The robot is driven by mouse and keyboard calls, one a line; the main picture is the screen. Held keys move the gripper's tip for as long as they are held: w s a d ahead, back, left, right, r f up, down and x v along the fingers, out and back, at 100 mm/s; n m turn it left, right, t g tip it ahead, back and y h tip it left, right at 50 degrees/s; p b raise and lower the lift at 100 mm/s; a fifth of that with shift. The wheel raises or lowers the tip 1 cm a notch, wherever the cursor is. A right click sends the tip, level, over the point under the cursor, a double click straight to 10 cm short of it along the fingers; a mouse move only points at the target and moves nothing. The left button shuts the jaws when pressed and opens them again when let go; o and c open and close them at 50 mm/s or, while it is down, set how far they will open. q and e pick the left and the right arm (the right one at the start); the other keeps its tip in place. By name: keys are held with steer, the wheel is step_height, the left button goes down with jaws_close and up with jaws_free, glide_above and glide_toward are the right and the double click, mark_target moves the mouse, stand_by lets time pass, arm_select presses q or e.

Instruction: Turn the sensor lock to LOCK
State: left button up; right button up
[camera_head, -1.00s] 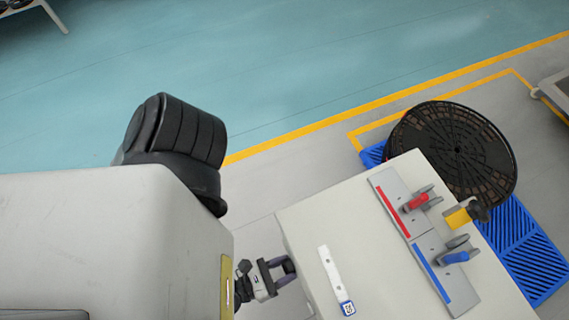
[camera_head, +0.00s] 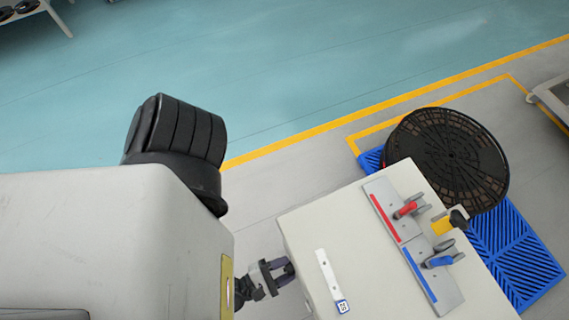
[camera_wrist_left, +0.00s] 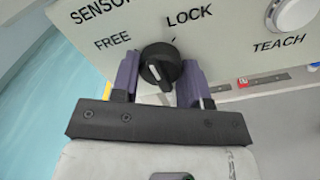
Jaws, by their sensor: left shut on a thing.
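The sensor lock is a round black knob (camera_wrist_left: 160,66) with a white pointer line, on the front panel (camera_wrist_left: 225,50) of a pale box. The words FREE and LOCK stand above it, FREE to the left and LOCK to the right. The white line tilts slightly up and left, toward the FREE side. My left gripper (camera_wrist_left: 160,78) is shut on the knob, one finger on each side. In the head view my left gripper (camera_head: 280,270) is at the left side of the box (camera_head: 330,230), and the knob is hidden there. My right gripper is not in view.
A white round button (camera_wrist_left: 294,14) marked TEACH is right of the knob. On the box top are red (camera_head: 406,209) and blue (camera_head: 440,261) toggle clamps and a yellow part (camera_head: 442,226). A black reel (camera_head: 447,155) lies on a blue pallet (camera_head: 520,255) behind.

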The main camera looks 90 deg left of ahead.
arm_select(q)
steer(key=m+p, duration=0.1)
steer(key=m, duration=0.1)
steer(key=m+p, duration=0.1)
steer(key=m, duration=0.1)
steer(key=shift+r+m+p, duration=0.2)
steer(key=shift+m+p, duration=0.1)
steer(key=m+p, duration=0.1)
steer(key=m, duration=0.2)
steer(key=shift+m+p, duration=0.3)
steer(key=shift+p, duration=0.1)
steer(key=shift+f+m+p, duration=0.1)
steer(key=shift+m+p, duration=0.2)
steer(key=shift+m, duration=0.4)
steer(key=o, duration=0.9)
steer(key=b+v, duration=0.1)
steer(key=v, duration=1.3)
steer(key=shift+a, duration=0.1)
